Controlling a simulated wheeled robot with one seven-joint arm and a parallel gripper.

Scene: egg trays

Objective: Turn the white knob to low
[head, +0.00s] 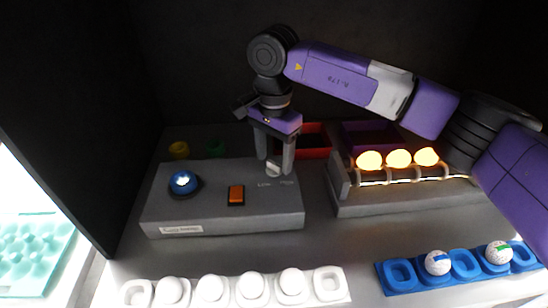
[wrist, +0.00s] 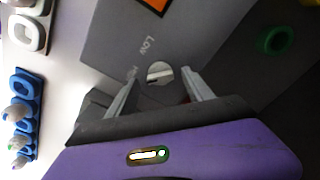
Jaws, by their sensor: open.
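The white knob (head: 273,168) sits on the right part of the grey control box (head: 160,217). In the wrist view the knob (wrist: 160,73) is round with a raised bar running roughly across the picture. The word Low (wrist: 148,46) is printed beside it, and a second, fainter label is partly hidden by a finger. My gripper (head: 275,162) points down over the knob with its fingers apart. In the wrist view the open fingers (wrist: 161,80) stand on either side of the knob, with visible gaps. I cannot tell which label the knob points to.
The box also carries a blue lit button (head: 183,183) and an orange switch (head: 236,195). Glowing eggs lie on a roller stand (head: 395,200) to the right. A white egg tray (head: 328,284) and a blue tray (head: 398,276) are in front. Red (head: 314,152) and purple bins stand behind.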

